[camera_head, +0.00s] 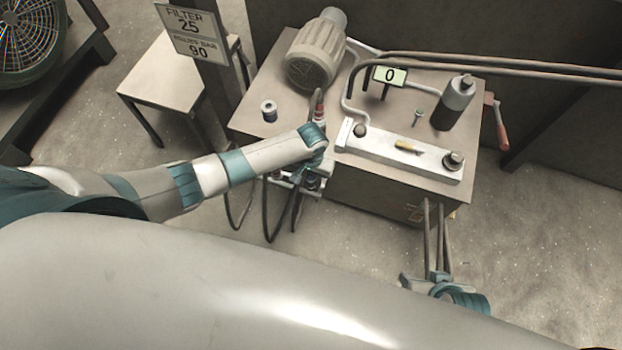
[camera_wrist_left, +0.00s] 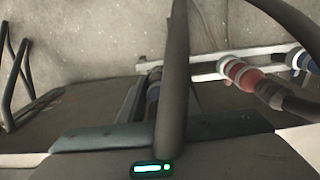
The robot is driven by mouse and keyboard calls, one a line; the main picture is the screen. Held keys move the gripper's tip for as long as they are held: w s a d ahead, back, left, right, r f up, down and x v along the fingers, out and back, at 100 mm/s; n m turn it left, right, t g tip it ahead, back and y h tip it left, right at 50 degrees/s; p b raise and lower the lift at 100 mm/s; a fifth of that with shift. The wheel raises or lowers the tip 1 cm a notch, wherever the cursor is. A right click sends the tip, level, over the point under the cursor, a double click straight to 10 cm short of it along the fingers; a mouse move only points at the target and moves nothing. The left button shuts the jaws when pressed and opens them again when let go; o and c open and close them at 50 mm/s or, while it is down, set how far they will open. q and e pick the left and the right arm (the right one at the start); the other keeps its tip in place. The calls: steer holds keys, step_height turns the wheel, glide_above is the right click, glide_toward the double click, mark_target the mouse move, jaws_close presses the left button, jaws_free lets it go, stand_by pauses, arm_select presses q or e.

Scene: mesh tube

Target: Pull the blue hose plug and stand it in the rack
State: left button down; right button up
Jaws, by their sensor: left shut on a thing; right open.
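My left gripper (camera_head: 318,165) is at the front edge of the machine's tank and is shut on a hose plug. In the left wrist view a dark blue part of this plug (camera_wrist_left: 152,95) shows between the fingers. Its dark hose (camera_wrist_left: 172,70) crosses in front, hiding much of the grip. A pale metal bar (camera_wrist_left: 205,70) lies behind, with a red plug (camera_wrist_left: 245,76) and a blue-ringed fitting (camera_wrist_left: 299,60) to the right. I cannot tell for sure which bar is the rack. My right gripper (camera_head: 437,278) is open, low at the right, apart from the plugs.
The tank top (camera_head: 285,135) carries a motor (camera_head: 315,55), a small cylinder (camera_head: 269,110), a silver block (camera_head: 400,150), a dark canister (camera_head: 458,100) and a display reading 0 (camera_head: 390,75). Black hoses (camera_head: 270,215) hang below its front edge. A white side table (camera_head: 170,80) stands left.

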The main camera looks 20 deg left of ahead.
arm_select(q)
steer(key=shift+f, duration=0.6)
arm_select(e)
steer(key=shift+f, duration=0.3)
stand_by(0.4)
arm_select(q)
steer(key=c, duration=1.2)
jaws_free()
step_height(320, 180, up, 4)
steer(key=shift+r+p, duration=0.1)
steer(key=shift+p, duration=0.25)
step_height(320, 180, up, 13)
steer(key=shift+r+p, duration=0.1)
steer(key=shift+p, duration=1.15)
arm_select(e)
step_height(320, 180, down, 8)
steer(key=d+g, duration=0.1)
steer(key=shift+d+h, duration=0.3)
steer(key=shift+d, duration=0.05)
